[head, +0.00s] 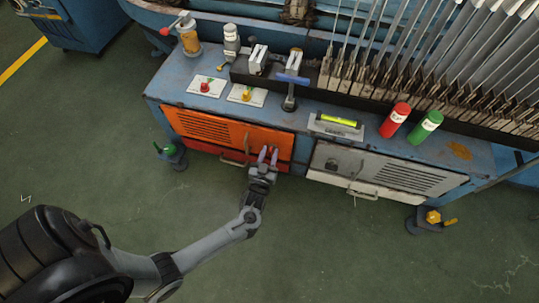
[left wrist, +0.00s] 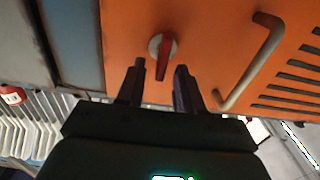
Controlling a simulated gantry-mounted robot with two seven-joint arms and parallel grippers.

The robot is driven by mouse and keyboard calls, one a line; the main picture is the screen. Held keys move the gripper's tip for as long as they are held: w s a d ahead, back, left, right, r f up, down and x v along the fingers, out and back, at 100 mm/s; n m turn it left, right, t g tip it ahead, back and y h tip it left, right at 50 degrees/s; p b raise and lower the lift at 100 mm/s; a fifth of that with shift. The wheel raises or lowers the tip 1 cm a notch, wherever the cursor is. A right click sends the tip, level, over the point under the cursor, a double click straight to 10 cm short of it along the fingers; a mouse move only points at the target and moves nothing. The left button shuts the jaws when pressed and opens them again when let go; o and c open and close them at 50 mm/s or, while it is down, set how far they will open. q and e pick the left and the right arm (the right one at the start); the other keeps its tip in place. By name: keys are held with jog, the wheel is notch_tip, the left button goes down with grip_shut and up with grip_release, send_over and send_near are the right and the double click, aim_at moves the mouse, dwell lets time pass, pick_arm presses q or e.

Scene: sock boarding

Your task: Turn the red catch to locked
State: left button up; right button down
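The red catch (left wrist: 163,58) is a red lever on a round silver base on the orange door (head: 225,130). In the left wrist view its lever runs nearly vertical, slightly slanted, with its lower end between my fingertips. In the head view the catch is hidden or too small to make out near my gripper. My left gripper (head: 268,154) is open, with its fingers pointing at the door's right part. In the left wrist view the fingers (left wrist: 158,78) stand apart on either side of the lever, and I cannot tell whether they touch it. My right gripper is not in view.
A bar handle (left wrist: 252,62) is beside the catch on the orange door. A grey door (head: 375,165) with its own handle is to the right.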

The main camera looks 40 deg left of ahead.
pick_arm(q)
jog(key=shift+w+a, duration=0.1)
grip_shut()
